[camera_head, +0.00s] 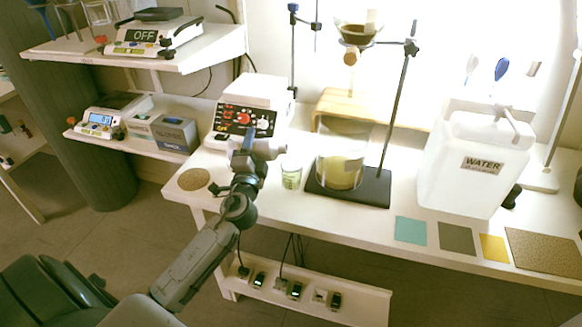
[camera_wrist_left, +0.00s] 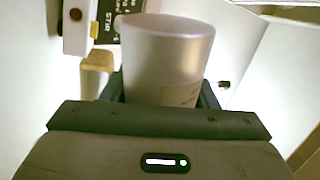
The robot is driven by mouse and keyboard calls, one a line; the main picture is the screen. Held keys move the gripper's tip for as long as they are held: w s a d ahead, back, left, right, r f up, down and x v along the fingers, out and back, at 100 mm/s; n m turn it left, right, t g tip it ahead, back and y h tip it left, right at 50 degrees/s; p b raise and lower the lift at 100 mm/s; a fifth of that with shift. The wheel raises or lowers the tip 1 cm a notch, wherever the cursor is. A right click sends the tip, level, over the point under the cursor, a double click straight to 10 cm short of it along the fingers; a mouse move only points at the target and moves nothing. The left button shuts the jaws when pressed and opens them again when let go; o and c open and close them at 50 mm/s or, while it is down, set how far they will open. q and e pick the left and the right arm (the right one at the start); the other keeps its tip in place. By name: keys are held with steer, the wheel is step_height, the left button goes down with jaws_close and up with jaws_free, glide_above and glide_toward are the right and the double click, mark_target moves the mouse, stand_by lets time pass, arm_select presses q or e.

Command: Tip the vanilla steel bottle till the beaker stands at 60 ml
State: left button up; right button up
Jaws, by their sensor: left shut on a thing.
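My left gripper (camera_head: 250,146) is shut on a silver steel bottle (camera_head: 268,149), held in front of the white stirrer. The bottle lies tilted well over, one end toward the right, above and left of a small clear beaker (camera_head: 291,174). The small beaker stands upright on the bench with pale greenish contents or markings; its level is too small to read. The left wrist view shows the bottle (camera_wrist_left: 168,58) between the fingers, with part of a tan label too blurred to read. My right gripper is out of view.
A large glass vessel (camera_head: 341,172) with yellowish liquid stands on a black stand base (camera_head: 371,188), right of the small beaker. A white stirrer (camera_head: 246,110) stands behind. A water container (camera_head: 472,160) is at right. A round cork mat (camera_head: 194,179) lies at the bench's left end.

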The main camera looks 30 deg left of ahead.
arm_select(q)
steer(key=shift+a+f+n+g+y+b, duration=0.15)
steer(key=shift+n+g+y+b, duration=0.2)
steer(key=shift+n, duration=0.85)
steer(key=shift+r+n+y+b, duration=0.2)
steer(key=shift+n+y+b, duration=0.1)
steer(key=shift+n, duration=0.2)
steer(key=shift+d+r+n+g+b, duration=0.1)
steer(key=shift+d+n+g+b, duration=0.1)
steer(key=shift+n, duration=0.3)
steer(key=shift+d+r+n+g+b, duration=0.1)
steer(key=shift+n+b, duration=0.05)
steer(key=shift+n, duration=0.35)
steer(key=n, duration=0.2)
steer(key=d+r+n+g+y, duration=0.1)
steer(key=n, duration=0.1)
steer(key=shift+w, duration=0.25)
steer(key=shift+a, duration=0.15)
